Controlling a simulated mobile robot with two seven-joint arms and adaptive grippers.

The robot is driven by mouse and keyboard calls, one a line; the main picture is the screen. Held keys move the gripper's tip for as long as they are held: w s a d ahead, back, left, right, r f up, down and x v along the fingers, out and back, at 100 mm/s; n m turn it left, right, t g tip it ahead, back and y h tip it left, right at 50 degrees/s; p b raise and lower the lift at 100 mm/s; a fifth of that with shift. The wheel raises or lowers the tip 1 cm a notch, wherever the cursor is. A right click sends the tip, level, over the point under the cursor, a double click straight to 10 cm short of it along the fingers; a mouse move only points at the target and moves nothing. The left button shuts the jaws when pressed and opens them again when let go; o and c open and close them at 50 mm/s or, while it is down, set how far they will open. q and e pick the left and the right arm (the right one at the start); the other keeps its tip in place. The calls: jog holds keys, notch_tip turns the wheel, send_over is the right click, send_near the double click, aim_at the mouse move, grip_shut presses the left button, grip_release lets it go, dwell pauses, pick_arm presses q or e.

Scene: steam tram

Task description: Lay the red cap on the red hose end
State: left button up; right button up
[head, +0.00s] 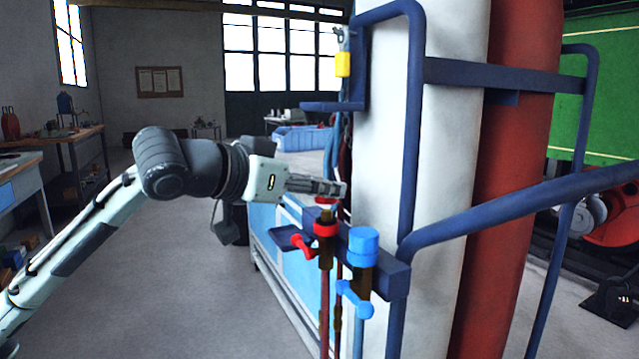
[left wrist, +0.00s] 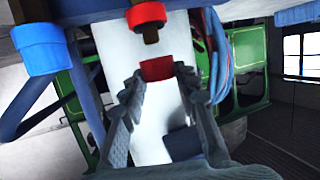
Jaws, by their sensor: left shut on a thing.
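My left gripper (head: 333,188) is shut on the small red cap (head: 325,200), which shows just under the fingertips. In the left wrist view the red cap (left wrist: 157,68) sits between the fingertips of the gripper (left wrist: 158,76). The red hose end (head: 326,228) stands upright in a blue bracket, with a red collar and a brass top. The cap is just above this top in the head view; I cannot tell whether they touch. In the left wrist view the red collar (left wrist: 147,15) and brass top (left wrist: 150,36) show close to the cap, with a small gap. My right gripper is not in view.
A blue-topped hose end (head: 363,243) stands right beside the red one in the bracket (head: 392,272). A red valve handle (head: 300,242) sticks out left. White and red cylinders (head: 445,150) and blue rails (head: 412,130) stand close on the right. Open floor lies left.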

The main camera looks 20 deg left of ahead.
pick_arm(q)
jog(key=shift+f, duration=0.15)
jog(key=shift+f+b, duration=0.35)
jog(key=shift+f, duration=0.2)
jog(key=shift+f, duration=0.2)
dwell(0.8)
jog(key=shift+p, duration=0.45)
dwell(0.4)
jog(key=o, duration=0.9)
